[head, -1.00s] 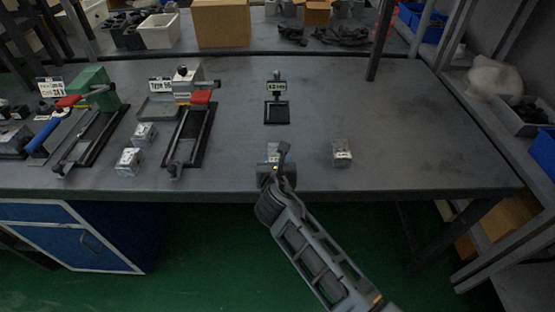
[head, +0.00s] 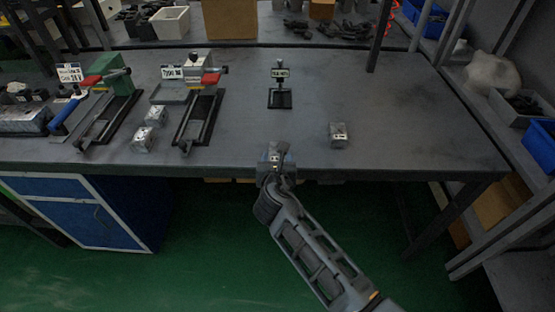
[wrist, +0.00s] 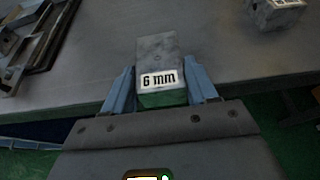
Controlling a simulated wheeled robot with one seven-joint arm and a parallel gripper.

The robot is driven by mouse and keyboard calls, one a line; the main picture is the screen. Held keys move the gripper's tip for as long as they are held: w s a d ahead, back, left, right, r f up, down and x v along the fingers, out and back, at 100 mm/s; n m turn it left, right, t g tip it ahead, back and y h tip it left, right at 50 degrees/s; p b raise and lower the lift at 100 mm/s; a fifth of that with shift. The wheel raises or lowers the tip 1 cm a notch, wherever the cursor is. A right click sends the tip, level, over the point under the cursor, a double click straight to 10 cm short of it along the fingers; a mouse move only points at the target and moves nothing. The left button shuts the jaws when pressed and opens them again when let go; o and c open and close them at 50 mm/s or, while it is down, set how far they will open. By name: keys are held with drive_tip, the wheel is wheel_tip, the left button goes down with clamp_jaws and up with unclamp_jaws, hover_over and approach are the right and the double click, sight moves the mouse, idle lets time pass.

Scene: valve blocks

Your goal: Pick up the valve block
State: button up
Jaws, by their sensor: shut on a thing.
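A grey metal valve block (wrist: 157,50) with a white "6 mm" label sits between the two blue fingers of my gripper (wrist: 160,85) in the wrist view. The gripper is shut on it, with one finger at each side. In the head view my gripper (head: 275,163) and the held block (head: 276,150) appear at the table's front edge. How high the block is above the table is hard to tell. A second valve block (head: 338,134) stands on the table to the right; it also shows in the wrist view (wrist: 275,12).
Two more blocks (head: 142,139) (head: 155,115) stand on the table (head: 400,130) at the left, beside fixtures with red handles (head: 205,80). A small stand with a sign (head: 280,88) is at the middle. Shelves with blue bins (head: 540,145) flank the right side.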

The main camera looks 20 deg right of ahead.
drive_tip(key=o, duration=1.5)
drive_tip(key=shift+c, duration=0.2)
drive_tip(key=v, duration=0.8)
drive_tip(key=shift+w, duration=0.1)
drive_tip(key=shift+c, duration=0.4)
